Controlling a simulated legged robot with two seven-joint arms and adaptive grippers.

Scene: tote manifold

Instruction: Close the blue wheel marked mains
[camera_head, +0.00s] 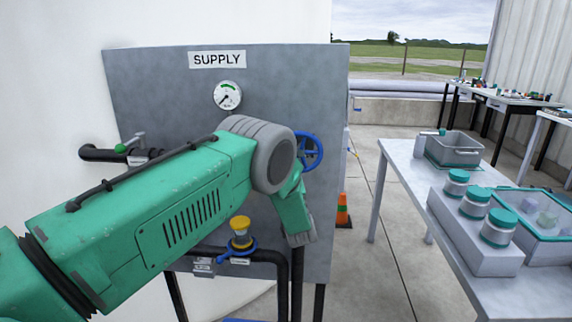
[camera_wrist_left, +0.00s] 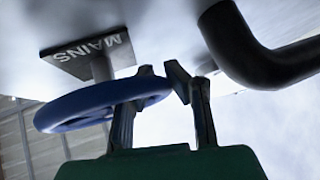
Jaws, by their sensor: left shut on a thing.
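The blue wheel (camera_head: 313,150) stands out from the right part of the grey panel, partly hidden behind my left arm. In the left wrist view the blue wheel (camera_wrist_left: 75,108) is close, on a stem beside a dark plate marked MAINS (camera_wrist_left: 90,52). My left gripper (camera_wrist_left: 162,82) has its two fingers around the near rim of the wheel and is shut on it. In the head view my left wrist hides most of this contact. My right gripper is in neither view.
The grey SUPPLY panel (camera_head: 165,75) carries a gauge (camera_head: 227,95), a green-tipped valve (camera_head: 121,148) and a yellow knob (camera_head: 240,225) over a blue ring. A black pipe (camera_wrist_left: 260,55) runs close to my fingers. A cone (camera_head: 343,212) and a table (camera_head: 405,165) stand right.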

